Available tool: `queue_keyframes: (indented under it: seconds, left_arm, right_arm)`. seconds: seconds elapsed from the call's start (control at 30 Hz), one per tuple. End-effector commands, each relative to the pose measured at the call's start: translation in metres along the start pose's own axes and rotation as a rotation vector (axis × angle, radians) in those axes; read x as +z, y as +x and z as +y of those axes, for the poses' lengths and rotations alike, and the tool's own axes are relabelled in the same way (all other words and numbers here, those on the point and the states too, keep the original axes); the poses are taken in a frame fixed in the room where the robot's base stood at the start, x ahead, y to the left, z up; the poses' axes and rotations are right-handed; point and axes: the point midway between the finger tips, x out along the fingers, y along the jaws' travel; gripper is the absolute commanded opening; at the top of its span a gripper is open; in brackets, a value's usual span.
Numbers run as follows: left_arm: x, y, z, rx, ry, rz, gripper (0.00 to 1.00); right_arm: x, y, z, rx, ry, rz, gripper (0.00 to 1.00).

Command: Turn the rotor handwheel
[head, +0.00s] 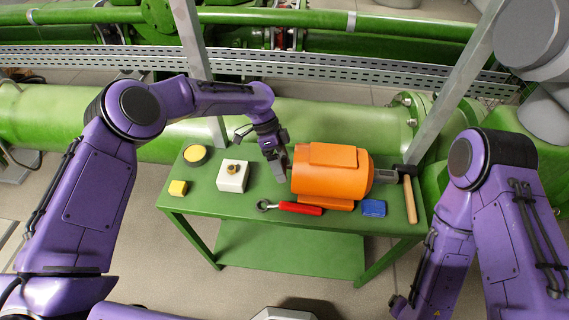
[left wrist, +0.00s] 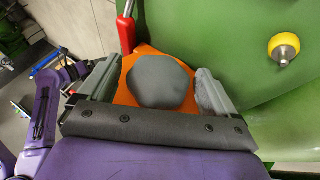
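An orange motor (head: 331,171) lies on the green table, its left end towards my left gripper. In the left wrist view, the grey round rotor handwheel (left wrist: 160,82) sits in front of the orange housing (left wrist: 126,92). My left gripper (left wrist: 158,85) is open, with one finger on each side of the wheel. The fingers are close to its rim; I cannot tell whether they touch it. In the head view, my left gripper (head: 281,163) is at the motor's left end and largely hides the wheel. My right gripper is not in view; only my right arm shows.
Metal posts and green pipes stand behind.

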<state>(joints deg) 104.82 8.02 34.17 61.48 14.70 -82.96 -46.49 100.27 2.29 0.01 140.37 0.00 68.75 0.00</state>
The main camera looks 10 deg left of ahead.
Motion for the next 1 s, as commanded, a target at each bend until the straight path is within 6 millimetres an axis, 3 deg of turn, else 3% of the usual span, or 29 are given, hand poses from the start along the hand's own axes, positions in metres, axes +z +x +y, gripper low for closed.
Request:
queue_keyframes:
  seconds: [0.17,0.5,0.6,1.0]
  left_arm:
    - [0.0,-0.009,-0.002,-0.002,0.001,0.002,0.91]
    - [0.001,-0.085,-0.002,-0.003,0.001,0.002,0.91]
    - [0.001,-0.098,-0.001,-0.001,0.0,0.001,0.91]
    - [0.0,-0.106,0.0,0.001,-0.002,0.001,0.91]
  right_arm:
    - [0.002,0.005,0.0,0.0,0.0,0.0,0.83]
    - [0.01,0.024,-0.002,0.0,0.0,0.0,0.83]
    - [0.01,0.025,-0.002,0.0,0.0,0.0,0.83]
    - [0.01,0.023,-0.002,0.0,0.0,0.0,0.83]
